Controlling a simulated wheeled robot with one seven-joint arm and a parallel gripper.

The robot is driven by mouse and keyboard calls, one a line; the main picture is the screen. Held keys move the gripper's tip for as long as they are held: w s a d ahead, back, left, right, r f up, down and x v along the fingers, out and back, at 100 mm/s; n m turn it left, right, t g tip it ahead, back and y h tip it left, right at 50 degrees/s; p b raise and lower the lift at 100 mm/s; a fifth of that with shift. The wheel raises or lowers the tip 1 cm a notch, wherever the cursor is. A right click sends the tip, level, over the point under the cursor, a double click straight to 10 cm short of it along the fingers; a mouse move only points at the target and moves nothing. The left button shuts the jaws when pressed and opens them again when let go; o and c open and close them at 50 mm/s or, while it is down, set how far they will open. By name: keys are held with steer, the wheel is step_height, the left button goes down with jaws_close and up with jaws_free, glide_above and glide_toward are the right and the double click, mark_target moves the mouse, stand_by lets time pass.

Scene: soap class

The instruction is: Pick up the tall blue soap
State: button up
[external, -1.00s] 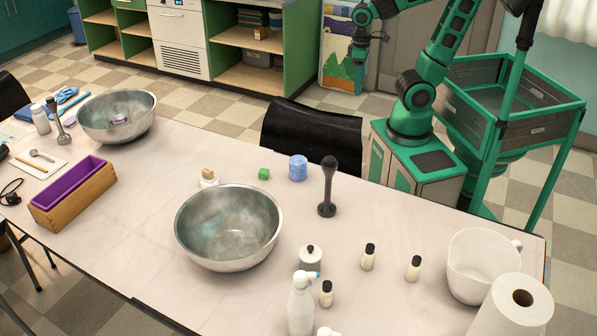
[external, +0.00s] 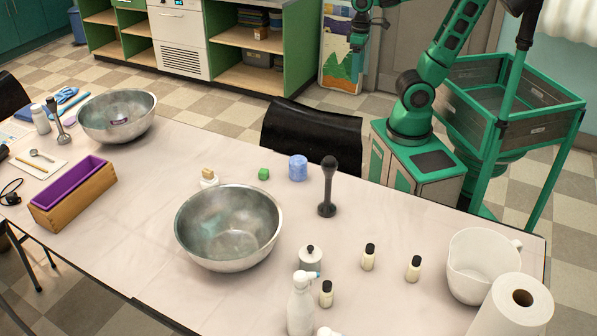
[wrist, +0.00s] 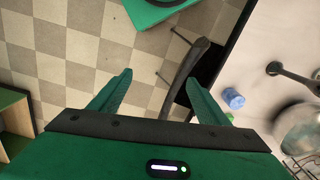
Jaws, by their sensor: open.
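A large metal bowl (external: 228,228) stands in front. A black chair (external: 312,130) stands at the table's far edge. Small bottles (external: 368,257) stand toward the right.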

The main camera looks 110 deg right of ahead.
mark_target(298, 170)
steer(key=w+a+f+m+t+y, duration=0.1)
steer(key=w+a+f+m+y, duration=0.15)
steer(key=w, duration=0.55)
steer(key=w+a+f+m+y, duration=0.1)
steer(key=w+a+f+m, duration=0.2)
steer(key=w, duration=0.6)
steer(key=w+a+r+m+t+y, duration=0.3)
steer(key=w+a+r+m+y, duration=0.3)
steer(key=w+a+m+y, duration=0.35)
steer(key=shift+n, duration=0.5)
steer(key=f, duration=2.1)
steer(key=shift+w+a, duration=0.15)
steer(key=shift+w, duration=0.2)
steer(key=shift+x, duration=3.7)
steer(key=c, duration=1.3)
